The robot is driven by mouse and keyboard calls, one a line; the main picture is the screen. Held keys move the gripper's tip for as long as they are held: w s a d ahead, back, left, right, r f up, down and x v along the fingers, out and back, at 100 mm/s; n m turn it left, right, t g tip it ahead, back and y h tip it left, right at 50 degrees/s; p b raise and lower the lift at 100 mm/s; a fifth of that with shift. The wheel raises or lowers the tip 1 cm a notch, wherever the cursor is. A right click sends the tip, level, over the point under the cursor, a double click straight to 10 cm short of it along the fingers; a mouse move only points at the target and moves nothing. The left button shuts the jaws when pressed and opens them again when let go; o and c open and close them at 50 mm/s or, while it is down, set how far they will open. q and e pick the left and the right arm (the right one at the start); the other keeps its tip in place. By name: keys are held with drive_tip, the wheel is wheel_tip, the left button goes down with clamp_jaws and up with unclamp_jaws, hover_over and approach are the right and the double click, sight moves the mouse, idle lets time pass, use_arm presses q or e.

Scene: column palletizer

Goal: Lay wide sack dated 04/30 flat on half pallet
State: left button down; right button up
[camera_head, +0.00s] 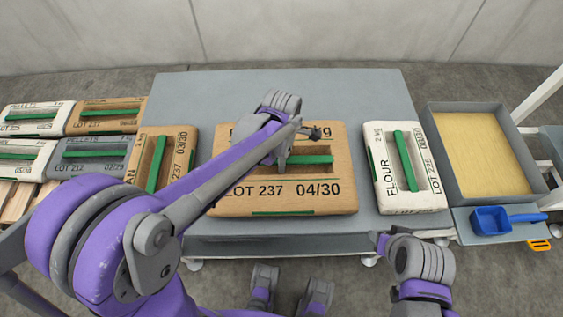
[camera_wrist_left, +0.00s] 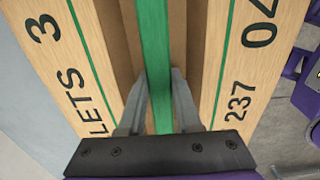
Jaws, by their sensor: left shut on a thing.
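The wide tan sack (camera_head: 325,199), printed LOT 237 04/30, lies level over the front middle of the grey table (camera_head: 360,95). I cannot tell whether it touches the tabletop. My left gripper (camera_head: 284,162) is shut on the green strip (camera_head: 310,160) across the sack's middle recess. In the left wrist view the two fingers (camera_wrist_left: 160,80) flank that strip (camera_wrist_left: 154,40), with sack print on both sides. Wooden pallet slats (camera_head: 15,198) show at the far left, mostly hidden by sacks. My right gripper (camera_head: 382,243) is low at the front right, apart from the sacks; its jaws are unclear.
A tan sack dated 03/30 (camera_head: 181,150) lies at the table's left end. A white flour sack (camera_head: 383,170) lies to the right. Several sacks (camera_head: 95,150) cover the left side. A shallow tray (camera_head: 485,150) and blue scoop (camera_head: 490,220) are at right. The table's back is clear.

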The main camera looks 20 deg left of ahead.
use_arm(q)
wheel_tip(320, 180, up, 7)
drive_tip(key=shift+r+p, duration=0.2)
drive_tip(key=shift+p, duration=0.3)
drive_tip(key=shift+w+a+r+m, duration=0.15)
drive_tip(key=shift+r+m, duration=0.25)
drive_tip(key=w+a+m+p, duration=0.1)
drive_tip(key=m, duration=0.2)
drive_tip(key=w+a+m+p, duration=0.1)
drive_tip(key=m, duration=0.2)
drive_tip(key=w+a+m+p, duration=0.1)
drive_tip(key=w+m+p, duration=0.1)
drive_tip(key=m, duration=0.3)
drive_tip(key=w+a+m+p, duration=0.1)
drive_tip(key=m, duration=0.1)
drive_tip(key=w+m, duration=0.1)
drive_tip(key=m, duration=0.1)
drive_tip(key=shift+a+f+p, duration=0.1)
drive_tip(key=shift+a+p, duration=0.25)
drive_tip(key=m, duration=0.2)
drive_tip(key=w+a+m+p, duration=0.1)
drive_tip(key=m, duration=0.1)
drive_tip(key=shift+w+a, duration=0.15)
drive_tip(key=shift+a, duration=0.05)
drive_tip(key=shift+a+f+m, duration=0.1)
drive_tip(key=shift+a+m, duration=0.1)
drive_tip(key=shift+m, duration=0.5)
